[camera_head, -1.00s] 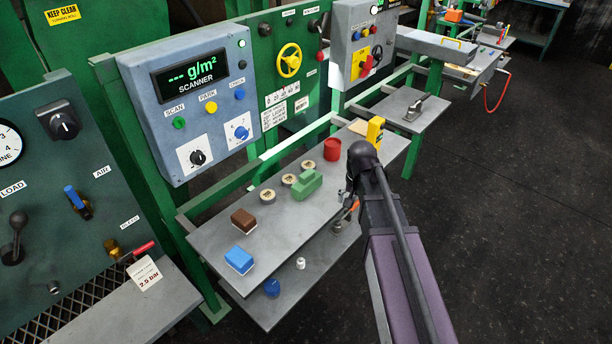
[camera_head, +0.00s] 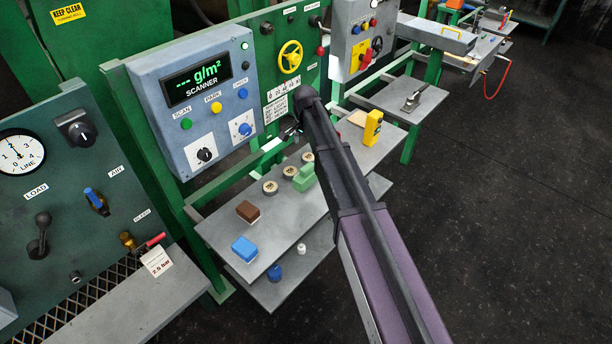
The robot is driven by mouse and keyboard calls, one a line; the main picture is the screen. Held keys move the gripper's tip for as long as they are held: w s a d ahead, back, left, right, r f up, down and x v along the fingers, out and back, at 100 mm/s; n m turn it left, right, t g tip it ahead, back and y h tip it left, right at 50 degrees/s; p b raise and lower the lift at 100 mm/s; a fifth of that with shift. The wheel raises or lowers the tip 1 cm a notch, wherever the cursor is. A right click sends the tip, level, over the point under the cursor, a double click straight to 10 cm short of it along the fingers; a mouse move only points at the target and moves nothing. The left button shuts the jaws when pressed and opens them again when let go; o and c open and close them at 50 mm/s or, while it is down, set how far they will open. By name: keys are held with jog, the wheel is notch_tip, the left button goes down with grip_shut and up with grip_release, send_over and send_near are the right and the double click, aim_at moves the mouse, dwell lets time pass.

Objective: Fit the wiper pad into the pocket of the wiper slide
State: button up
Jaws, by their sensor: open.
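My gripper (camera_head: 290,132) is small and partly hidden by my own arm. It appears in front of the green frame, near the lower right of the scanner box, above the shelf. It is open, and I see nothing held in it. A blue block with a white underside (camera_head: 244,250) and a brown block with a white underside (camera_head: 248,211) lie on the grey shelf (camera_head: 228,232). A green block (camera_head: 304,177) lies farther back, close to my arm. I cannot tell which piece is the wiper pad, and I cannot make out the wiper slide.
Several round discs (camera_head: 270,187) lie on the shelf. A yellow device (camera_head: 373,127) stands at its far end. A lower shelf (camera_head: 288,284) holds a blue piece (camera_head: 274,273) and a white piece (camera_head: 301,248). The scanner box (camera_head: 203,103) overhangs the shelf's back. Dark floor at right is clear.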

aim_at(306, 165)
jog(key=shift+f, duration=0.15)
notch_tip(306, 165, down, 8)
jog(key=b, duration=0.8)
jog(key=shift+f+b, duration=0.2)
jog(key=shift+b, duration=0.1)
jog(key=shift+f, duration=0.1)
jog(key=f+b, duration=0.3)
jog(key=shift+s+d, duration=0.2)
jog(key=shift+d, duration=0.05)
jog(key=shift+f+b, duration=1)
jog(key=shift+b, duration=0.1)
jog(key=c, duration=1.2)
jog(key=shift+r, duration=0.25)
jog(key=shift+c, duration=0.2)
